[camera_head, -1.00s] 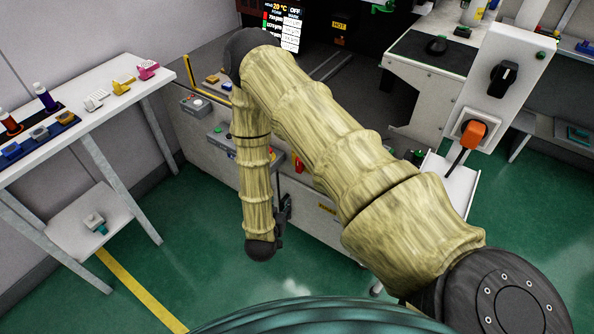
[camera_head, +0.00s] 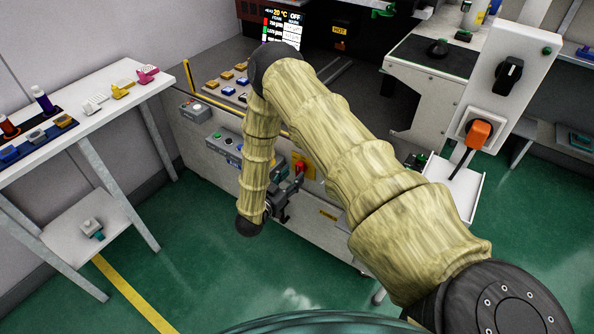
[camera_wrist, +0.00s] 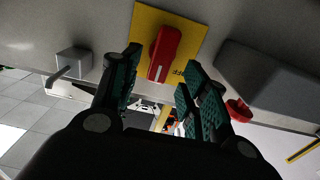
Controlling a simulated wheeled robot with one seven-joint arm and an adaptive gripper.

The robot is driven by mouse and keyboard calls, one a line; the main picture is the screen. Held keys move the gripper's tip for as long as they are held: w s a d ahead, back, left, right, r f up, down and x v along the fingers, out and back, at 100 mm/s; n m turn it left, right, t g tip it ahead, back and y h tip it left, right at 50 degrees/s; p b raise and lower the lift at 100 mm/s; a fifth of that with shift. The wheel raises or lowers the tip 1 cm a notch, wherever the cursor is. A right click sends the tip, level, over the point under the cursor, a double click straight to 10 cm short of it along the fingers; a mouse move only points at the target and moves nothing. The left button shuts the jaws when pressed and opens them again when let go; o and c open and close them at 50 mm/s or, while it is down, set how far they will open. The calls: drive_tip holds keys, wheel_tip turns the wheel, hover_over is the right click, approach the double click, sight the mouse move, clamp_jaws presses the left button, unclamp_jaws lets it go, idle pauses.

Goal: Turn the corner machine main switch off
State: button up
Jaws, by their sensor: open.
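The machine's main switch is a red rotary handle (camera_wrist: 165,53) on a yellow plate (camera_wrist: 188,33) in the wrist view. The plate carries dark lettering, partly covered; "OFF" seems readable beside the handle. In the head view the red handle (camera_head: 299,168) shows on the front of the corner machine, just right of my forearm. My gripper (camera_wrist: 165,80) is open, its two teal-padded fingers either side of the handle in the picture. I cannot tell whether they touch it. In the head view my gripper (camera_head: 283,200) is seen side-on near the machine front, below the switch.
A grey block with a lever (camera_wrist: 73,65) is left of the switch, and a red knob (camera_wrist: 238,110) is right of it. A button panel (camera_head: 225,143) projects from the machine front. A white table (camera_head: 85,125) stands left; green floor is open between.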

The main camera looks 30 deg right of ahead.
sight(298, 170)
drive_tip(key=shift+x, duration=2)
clamp_jaws()
